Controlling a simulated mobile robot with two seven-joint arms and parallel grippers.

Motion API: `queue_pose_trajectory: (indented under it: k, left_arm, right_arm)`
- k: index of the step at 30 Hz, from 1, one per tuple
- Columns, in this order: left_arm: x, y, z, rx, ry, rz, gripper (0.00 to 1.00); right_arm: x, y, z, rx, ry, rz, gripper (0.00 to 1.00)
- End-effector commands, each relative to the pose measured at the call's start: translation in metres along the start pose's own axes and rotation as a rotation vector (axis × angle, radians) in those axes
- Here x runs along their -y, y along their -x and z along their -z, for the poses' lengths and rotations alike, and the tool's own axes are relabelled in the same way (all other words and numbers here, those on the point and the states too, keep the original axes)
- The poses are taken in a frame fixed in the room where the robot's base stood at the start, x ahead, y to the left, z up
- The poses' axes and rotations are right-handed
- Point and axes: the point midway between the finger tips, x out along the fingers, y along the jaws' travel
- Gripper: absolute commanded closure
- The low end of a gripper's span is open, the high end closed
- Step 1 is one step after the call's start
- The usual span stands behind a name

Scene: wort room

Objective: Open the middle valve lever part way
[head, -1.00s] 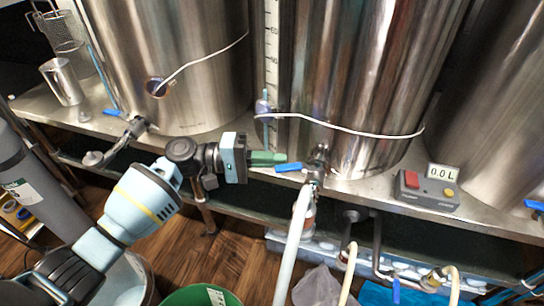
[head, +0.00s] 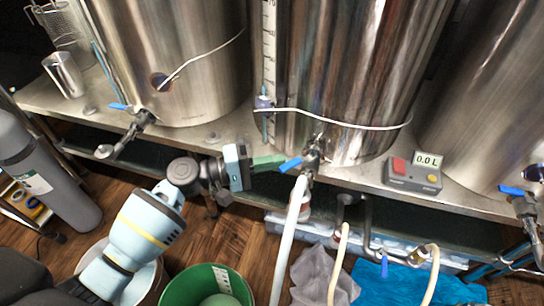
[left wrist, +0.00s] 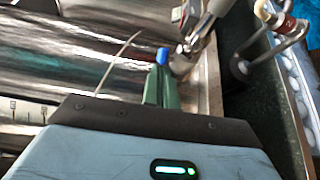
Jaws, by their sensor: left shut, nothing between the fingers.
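The middle valve's blue lever (head: 290,165) is on the valve (head: 312,155) at the foot of the middle steel kettle. It slants, its free end down and to the left. My left gripper (head: 282,159) is shut and empty, its green fingers just left of the lever, against or very near it; I cannot tell whether they touch. In the left wrist view the fingers (left wrist: 161,90) point at the lever's blue end (left wrist: 162,56), with the metal valve body (left wrist: 182,62) beyond. My right gripper is not in view.
A grey box (head: 412,175) with red and yellow buttons reads 0.0 L. A white hose (head: 291,235) hangs from the middle valve. Other blue-levered valves are at left (head: 121,107) and right (head: 514,191). A green bucket (head: 190,299) stands on the floor.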

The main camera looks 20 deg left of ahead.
Motion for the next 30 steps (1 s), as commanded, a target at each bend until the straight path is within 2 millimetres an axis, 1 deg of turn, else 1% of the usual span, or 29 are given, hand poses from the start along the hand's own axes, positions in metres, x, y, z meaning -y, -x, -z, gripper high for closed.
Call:
queue_pose_trajectory:
  k: [5,8,11,18,21,25,30]
  left_arm:
    - [0.0,0.0,0.0,0.001,0.0,0.0,1.0]
    - [0.0,0.005,0.0,0.0,0.0,0.001,1.0]
    - [0.001,0.017,0.0,0.0,0.001,0.001,1.0]
    - [0.001,0.055,0.0,0.0,0.0,0.003,1.0]
    - [0.001,0.067,0.0,0.0,0.001,0.001,1.0]
    - [0.0,0.076,0.0,0.0,0.0,0.001,1.0]
    - [0.0,0.078,0.0,0.001,0.0,0.001,1.0]
  right_arm:
    - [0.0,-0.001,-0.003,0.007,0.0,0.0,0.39]
    - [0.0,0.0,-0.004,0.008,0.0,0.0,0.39]
    - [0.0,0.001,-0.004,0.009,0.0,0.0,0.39]
    - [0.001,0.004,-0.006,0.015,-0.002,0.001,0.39]
    - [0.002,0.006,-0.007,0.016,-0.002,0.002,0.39]
    - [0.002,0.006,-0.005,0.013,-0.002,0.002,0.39]
    - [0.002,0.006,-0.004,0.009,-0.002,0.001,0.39]
